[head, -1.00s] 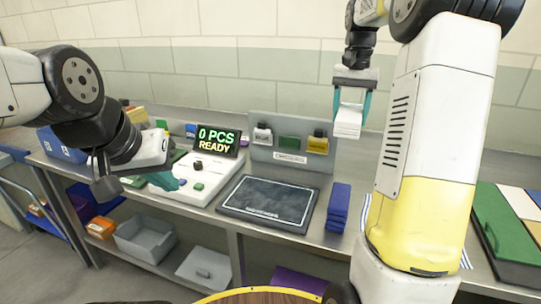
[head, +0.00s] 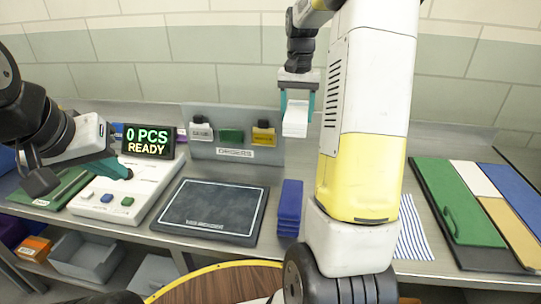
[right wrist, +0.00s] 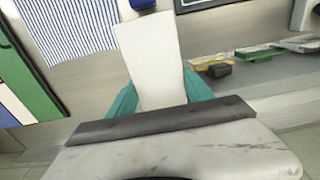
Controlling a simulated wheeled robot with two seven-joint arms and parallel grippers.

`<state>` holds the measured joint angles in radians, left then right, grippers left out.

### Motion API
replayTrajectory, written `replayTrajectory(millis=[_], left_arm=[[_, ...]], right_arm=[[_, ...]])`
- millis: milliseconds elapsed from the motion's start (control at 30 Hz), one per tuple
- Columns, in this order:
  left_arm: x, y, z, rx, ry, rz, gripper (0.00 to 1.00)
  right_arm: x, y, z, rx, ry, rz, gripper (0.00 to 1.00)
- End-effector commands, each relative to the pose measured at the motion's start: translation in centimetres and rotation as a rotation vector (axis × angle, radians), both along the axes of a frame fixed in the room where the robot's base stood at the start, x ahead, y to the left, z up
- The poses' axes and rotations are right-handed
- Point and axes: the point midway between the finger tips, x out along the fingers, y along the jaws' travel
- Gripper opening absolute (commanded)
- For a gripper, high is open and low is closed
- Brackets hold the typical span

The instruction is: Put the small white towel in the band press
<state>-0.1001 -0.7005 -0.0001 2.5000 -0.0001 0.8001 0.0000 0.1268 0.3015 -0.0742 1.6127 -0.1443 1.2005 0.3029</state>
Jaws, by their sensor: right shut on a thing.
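The small white towel (head: 295,119) is a folded white block held up in the air, above the back of the bench. My right gripper (head: 297,98) is shut on it, with teal fingers on both sides. In the right wrist view the towel (right wrist: 152,58) stands out between the teal fingers. My left gripper (head: 112,168) is over the white button panel (head: 135,192) at the left; its finger gap is not clear. A display (head: 148,141) there reads "0 PCS READY". I cannot tell for sure which device is the band press.
A dark flat pad (head: 212,210) lies mid-bench, with a blue stack (head: 290,208) right of it. Behind stands a grey hanger panel (head: 232,150). A striped cloth (head: 412,232) and a coloured folding board (head: 470,215) lie right. A round wooden top (head: 215,285) is in front.

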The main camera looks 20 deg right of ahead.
Motion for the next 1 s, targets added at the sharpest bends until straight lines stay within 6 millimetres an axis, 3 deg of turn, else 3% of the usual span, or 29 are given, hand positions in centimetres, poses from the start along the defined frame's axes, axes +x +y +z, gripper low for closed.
replayTrajectory(millis=[300, 500, 833, 1000], left_arm=[[0.0, 0.0, 0.0, 0.0, 0.0, 0.0, 0.0], [0.0, 0.0, 0.0, 0.0, 0.0, 0.0, 0.0], [0.0, 0.0, 0.0, 0.0, 0.0, 0.0, 0.0], [0.0, 0.0, 0.0, 0.0, 0.0, 0.0, 0.0]], right_arm=[[-0.2, 0.0, -8.9, 0.001, 0.006, 0.0, 0.15], [-0.1, 0.0, -13.5, 0.0, 0.003, -0.001, 0.15], [0.0, 0.0, -16.4, 0.0, 0.002, -0.001, 0.15], [-0.1, 0.0, -19.0, 0.0, 0.003, 0.0, 0.15]])
